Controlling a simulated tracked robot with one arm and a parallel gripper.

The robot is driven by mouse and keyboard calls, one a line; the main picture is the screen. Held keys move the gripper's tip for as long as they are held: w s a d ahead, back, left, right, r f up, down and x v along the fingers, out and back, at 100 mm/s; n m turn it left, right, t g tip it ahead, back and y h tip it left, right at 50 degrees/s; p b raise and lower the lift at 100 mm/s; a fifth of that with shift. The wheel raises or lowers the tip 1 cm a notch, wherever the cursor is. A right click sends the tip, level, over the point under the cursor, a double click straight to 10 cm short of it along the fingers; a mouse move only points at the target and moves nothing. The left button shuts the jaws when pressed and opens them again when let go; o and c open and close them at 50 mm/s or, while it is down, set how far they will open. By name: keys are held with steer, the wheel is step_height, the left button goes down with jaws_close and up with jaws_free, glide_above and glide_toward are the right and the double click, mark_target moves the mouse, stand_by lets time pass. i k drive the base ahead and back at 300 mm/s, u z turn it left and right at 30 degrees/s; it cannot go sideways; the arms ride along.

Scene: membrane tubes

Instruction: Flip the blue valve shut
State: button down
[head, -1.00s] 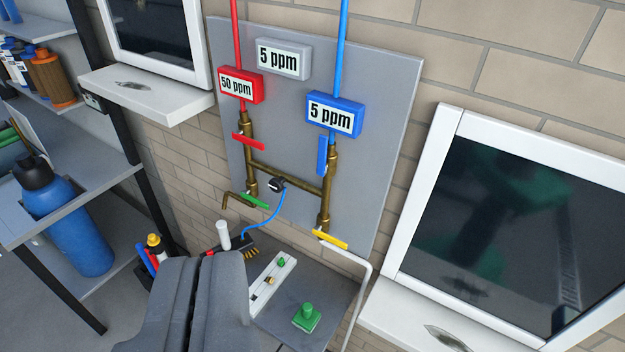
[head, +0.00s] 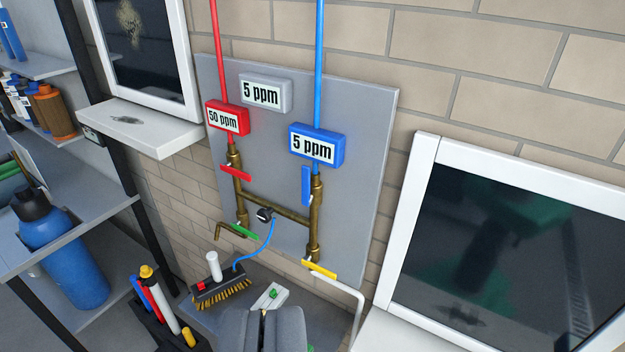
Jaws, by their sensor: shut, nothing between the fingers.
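The blue valve handle (head: 306,186) is on the right brass pipe, below the blue "5 ppm" box (head: 316,146). The handle stands upright, in line with the pipe. My gripper (head: 263,313) is at the bottom middle of the head view, below and in front of the panel, well apart from the blue handle. Its grey fingers are together with nothing between them.
The grey wall panel (head: 370,130) also carries a red handle (head: 236,173), a green handle (head: 246,230) and a yellow handle (head: 320,270). A brush (head: 222,290) and a tool holder stand below. Windows flank the panel; a shelf with a blue cylinder (head: 62,250) is at left.

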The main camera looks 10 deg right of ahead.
mark_target(306, 201)
steer(key=z, duration=0.1)
steer(key=i, duration=1)
steer(key=u, duration=0.1)
